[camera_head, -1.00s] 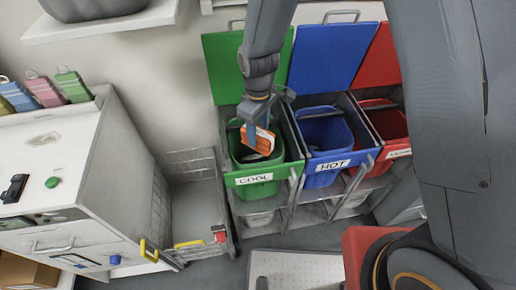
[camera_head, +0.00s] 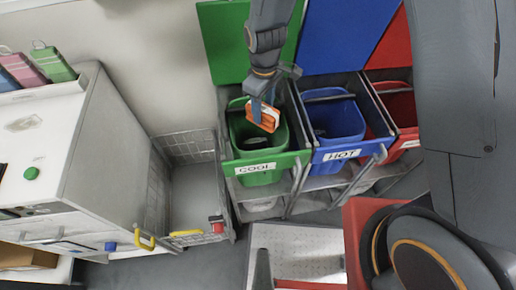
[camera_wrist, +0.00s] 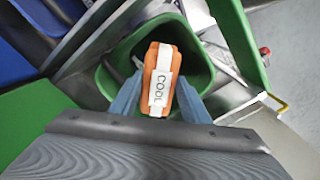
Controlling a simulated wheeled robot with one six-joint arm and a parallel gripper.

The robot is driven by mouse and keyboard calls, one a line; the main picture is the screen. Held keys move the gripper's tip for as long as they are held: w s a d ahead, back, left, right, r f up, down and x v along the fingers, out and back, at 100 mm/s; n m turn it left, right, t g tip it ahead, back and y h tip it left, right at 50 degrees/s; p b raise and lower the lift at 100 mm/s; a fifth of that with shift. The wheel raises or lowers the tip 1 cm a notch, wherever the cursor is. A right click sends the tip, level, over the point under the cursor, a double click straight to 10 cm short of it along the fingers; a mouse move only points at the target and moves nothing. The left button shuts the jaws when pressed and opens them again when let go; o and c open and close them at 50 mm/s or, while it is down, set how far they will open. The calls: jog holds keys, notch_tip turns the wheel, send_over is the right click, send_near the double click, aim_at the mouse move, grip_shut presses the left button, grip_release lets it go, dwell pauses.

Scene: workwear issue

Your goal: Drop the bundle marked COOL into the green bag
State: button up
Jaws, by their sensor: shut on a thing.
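An orange bundle with a white band marked COOL (camera_wrist: 160,82) is held between the fingers of my gripper (camera_wrist: 158,104) in the wrist view. It also shows in the head view (camera_head: 264,116), tilted, at the end of my arm. The green bag (camera_head: 245,148) is an open bin-like container in a frame labelled COOL, with a green lid raised behind it. In both views the bundle is over the green bag's open mouth. Part of the bag's inside is hidden behind the bundle and gripper (camera_head: 262,100).
A blue bin (camera_head: 335,125) labelled HOT stands right of the green one, and a red bin (camera_head: 397,108) beyond it. A wire basket (camera_head: 195,195) stands to the left. A white cabinet (camera_head: 75,150) fills the far left.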

jog(key=shift+f+b, duration=0.45)
jog(key=shift+f, duration=0.5)
jog(key=o, duration=1.2)
jog(key=shift+o, duration=0.2)
jog(key=shift+r, duration=0.15)
jog(key=shift+r+b, duration=0.6)
jog(key=shift+r, duration=3.25)
